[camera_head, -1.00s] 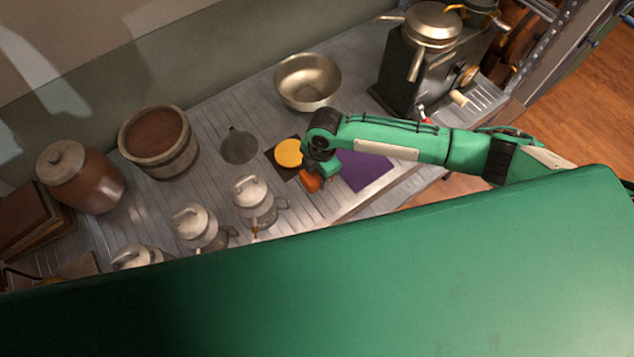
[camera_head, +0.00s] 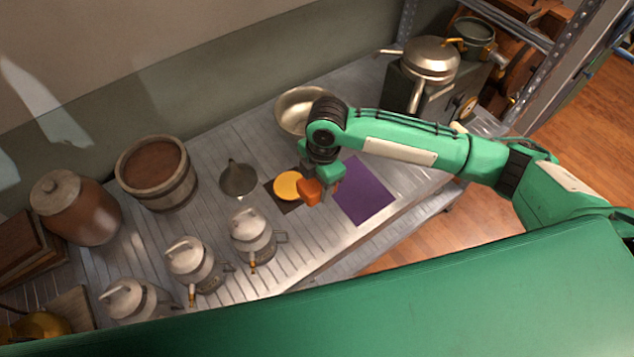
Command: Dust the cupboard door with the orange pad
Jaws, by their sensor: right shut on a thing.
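The orange pad (camera_head: 312,191) is held in my right gripper (camera_head: 318,177), which is shut on it. The pad hangs above the slatted metal counter, just right of a round yellow disc. My right arm comes in from the right side. No cupboard door can be made out in this view. My left gripper is not in view.
The yellow disc (camera_head: 287,185) lies on a dark square, beside a purple sheet (camera_head: 363,191). Several lidded jugs (camera_head: 252,236) stand along the near edge. A bucket (camera_head: 157,172), brown jar (camera_head: 78,206), funnel (camera_head: 238,180), bowl (camera_head: 293,108) and dark machine (camera_head: 401,91) stand behind.

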